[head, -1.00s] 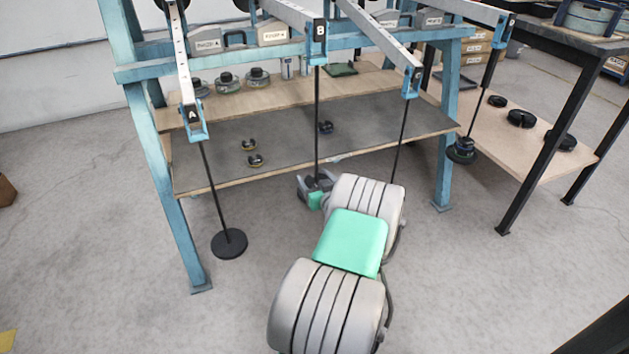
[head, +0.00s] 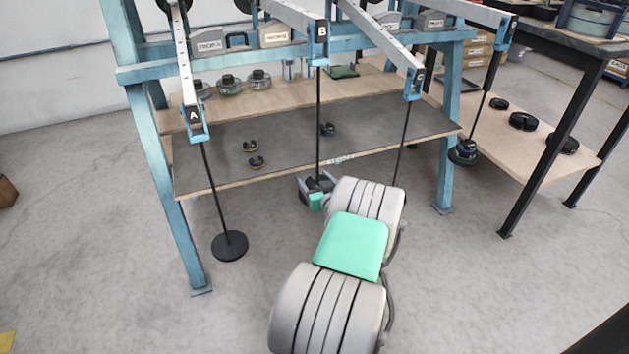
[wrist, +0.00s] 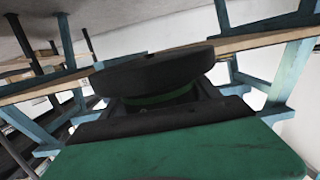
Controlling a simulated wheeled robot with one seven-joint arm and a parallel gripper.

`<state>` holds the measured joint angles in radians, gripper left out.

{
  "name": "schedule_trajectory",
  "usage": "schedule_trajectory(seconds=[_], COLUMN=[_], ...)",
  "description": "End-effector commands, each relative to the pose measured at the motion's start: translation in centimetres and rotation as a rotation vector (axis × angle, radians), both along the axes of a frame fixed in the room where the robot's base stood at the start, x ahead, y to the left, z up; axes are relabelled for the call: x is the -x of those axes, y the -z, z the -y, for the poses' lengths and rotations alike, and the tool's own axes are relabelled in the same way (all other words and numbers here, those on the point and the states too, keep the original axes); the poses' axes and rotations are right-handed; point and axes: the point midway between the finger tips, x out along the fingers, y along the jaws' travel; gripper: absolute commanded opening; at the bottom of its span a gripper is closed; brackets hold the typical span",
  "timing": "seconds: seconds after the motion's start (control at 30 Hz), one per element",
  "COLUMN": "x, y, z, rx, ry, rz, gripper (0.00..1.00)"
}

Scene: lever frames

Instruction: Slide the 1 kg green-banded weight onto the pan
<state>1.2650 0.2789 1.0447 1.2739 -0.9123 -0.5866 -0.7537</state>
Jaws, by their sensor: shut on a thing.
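In the wrist view a dark round weight with a green band (wrist: 158,72) sits between the jaws of my gripper (wrist: 165,105). In the head view my gripper (head: 318,188) is low in front of the grey shelf, at the foot of the rod hanging from lever B (head: 318,110). My arm and gripper hide most of the weight and whatever is at the foot of that rod. I cannot tell whether the weight touches the rod or a pan. The rod under lever A (head: 195,118) ends in a bare dark round pan (head: 229,246).
Several larger weights stand on the wooden shelf behind. Lever C's rod (head: 403,145) hangs right of my gripper. A blue frame post (head: 165,190) stands left. The floor in front is open.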

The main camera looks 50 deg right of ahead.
Motion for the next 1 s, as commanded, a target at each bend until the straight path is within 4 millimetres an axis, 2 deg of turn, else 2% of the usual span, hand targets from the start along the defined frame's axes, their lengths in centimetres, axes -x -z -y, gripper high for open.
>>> schedule_trajectory(seconds=[0.7,0.73,1.0], x=[-0.06,-0.06,-0.03], y=[0.11,0.11,0.34], z=[0.14,0.14,0.06], rx=[0.006,0.006,0.002], ry=[0.001,0.001,0.0], rz=[0.004,0.004,0.002], gripper=[0.0,0.72,0.94])
